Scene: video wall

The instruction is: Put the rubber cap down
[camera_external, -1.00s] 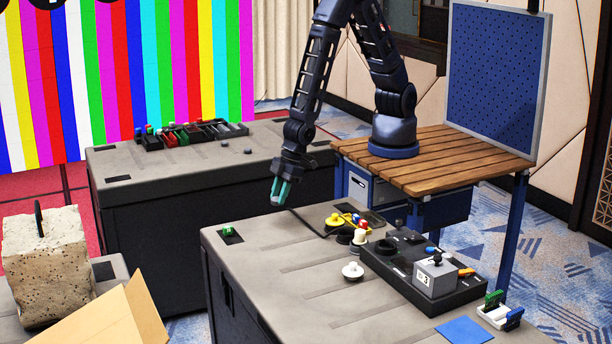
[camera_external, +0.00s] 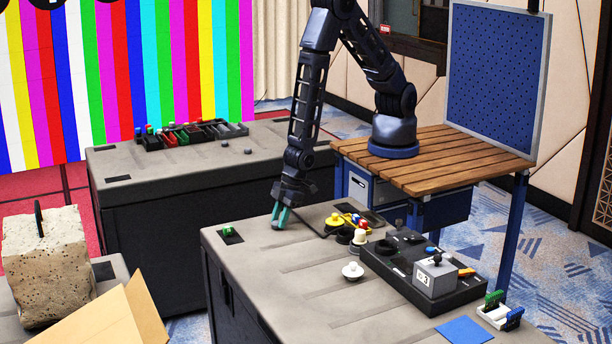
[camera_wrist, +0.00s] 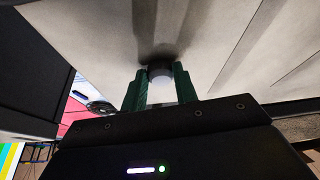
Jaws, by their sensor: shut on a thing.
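My gripper (camera_external: 280,217) has teal-green fingers and points down at the back left part of the near grey case top (camera_external: 265,262). In the external view the cap is mostly hidden by the fingers.
Right of my gripper are a yellow-and-red cluster (camera_external: 352,220), a white knob (camera_external: 352,271) and a black tray (camera_external: 385,262) holding a grey box (camera_external: 435,277). A green piece (camera_external: 228,231) lies to the left. The case top's front left is clear.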

